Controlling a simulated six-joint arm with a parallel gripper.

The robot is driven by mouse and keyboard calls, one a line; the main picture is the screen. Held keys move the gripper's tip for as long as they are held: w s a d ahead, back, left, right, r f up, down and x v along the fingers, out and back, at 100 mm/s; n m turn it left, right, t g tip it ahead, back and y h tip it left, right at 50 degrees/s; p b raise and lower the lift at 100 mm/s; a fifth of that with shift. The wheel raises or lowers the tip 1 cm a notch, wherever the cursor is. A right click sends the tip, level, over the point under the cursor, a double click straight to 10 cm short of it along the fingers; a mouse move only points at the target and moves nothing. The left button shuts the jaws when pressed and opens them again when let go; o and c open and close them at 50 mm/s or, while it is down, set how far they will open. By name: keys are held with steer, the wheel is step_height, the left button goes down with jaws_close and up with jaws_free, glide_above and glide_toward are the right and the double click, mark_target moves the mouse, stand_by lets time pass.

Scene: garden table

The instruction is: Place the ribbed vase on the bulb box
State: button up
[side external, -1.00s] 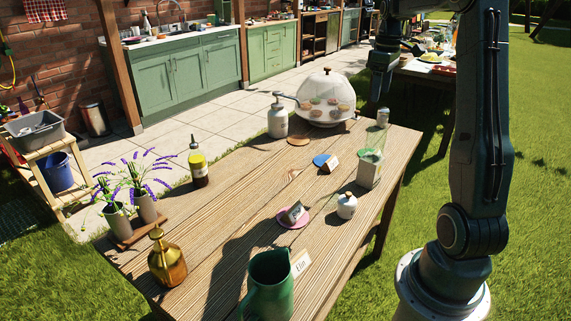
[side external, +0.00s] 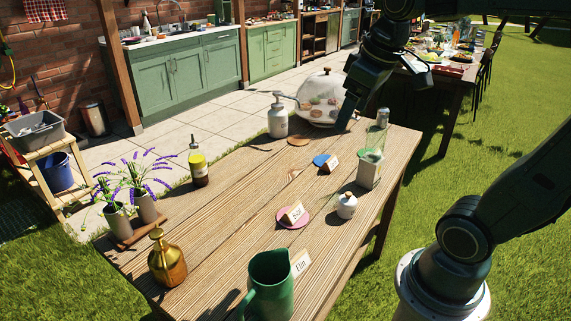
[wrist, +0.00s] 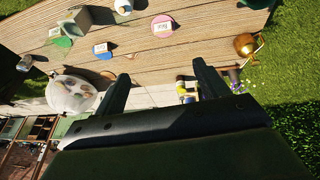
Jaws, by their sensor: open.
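My gripper (wrist: 160,84) is open and empty, its two dark fingers wide apart over the table's far part in the wrist view. In the side view it (side external: 347,115) points down in front of the right side of a clear dome, and only part of it shows. I cannot make out a thing that is clearly the ribbed vase or the bulb box.
The dome (side external: 320,98), a pump bottle (side external: 278,118) and an oil bottle (side external: 198,164) stand along the far side. A brass mister (side external: 167,260), green jug (side external: 271,286) and white lidded pot (side external: 346,205) stand nearer. Flat coasters with cards lie between; the middle is bare.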

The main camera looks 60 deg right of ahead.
steer(key=s+a+f+t+y, duration=0.1)
steer(key=s+a+f, duration=0.2)
steer(key=s+a, duration=0.4)
steer(key=shift+f+t, duration=0.4)
